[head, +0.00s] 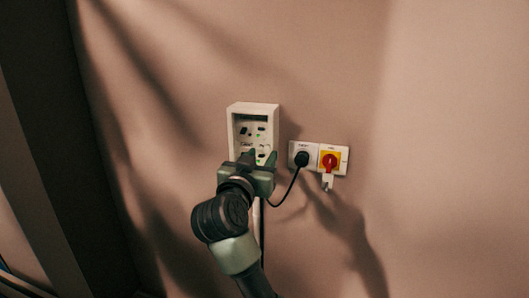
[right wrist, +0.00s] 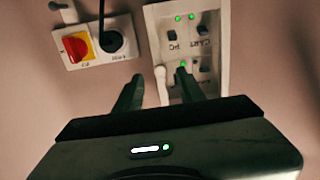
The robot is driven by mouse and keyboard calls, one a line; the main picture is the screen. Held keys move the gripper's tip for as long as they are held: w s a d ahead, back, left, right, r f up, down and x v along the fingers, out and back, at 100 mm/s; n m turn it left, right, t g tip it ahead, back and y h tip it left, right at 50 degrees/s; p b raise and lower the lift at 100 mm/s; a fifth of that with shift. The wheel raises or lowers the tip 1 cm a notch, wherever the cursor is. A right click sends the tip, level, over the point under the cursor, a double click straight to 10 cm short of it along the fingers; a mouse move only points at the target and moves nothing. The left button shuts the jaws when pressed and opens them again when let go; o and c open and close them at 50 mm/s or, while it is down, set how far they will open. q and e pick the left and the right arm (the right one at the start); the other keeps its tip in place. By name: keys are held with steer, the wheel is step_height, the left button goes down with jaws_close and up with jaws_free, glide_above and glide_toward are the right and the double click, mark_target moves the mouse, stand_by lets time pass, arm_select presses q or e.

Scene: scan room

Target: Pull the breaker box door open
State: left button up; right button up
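The breaker box (head: 236,130) is a white, shallow box on the wall. Its front shows a panel with dark switches and small green lights. In the right wrist view the box (right wrist: 152,30) is at upper right, turned upside down. A short white bar (right wrist: 161,85), which looks like a handle, stands by its side edge. I cannot tell a separate door from the box front. My right gripper (head: 262,158) is at the box's lower front. In its wrist view the gripper (right wrist: 158,90) has its fingers apart, one either side of the white bar. Contact is unclear. My left gripper is out of view.
Right of the box is a white wall plate with a black plug (head: 302,159) and hanging cable, and a red rotary switch (head: 330,161) on yellow. A white tag hangs below it. The wall around is bare. A dark frame stands at far left.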

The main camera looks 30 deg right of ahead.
mark_target(267, 149)
steer(key=shift+x, duration=1.55)
jaws_close()
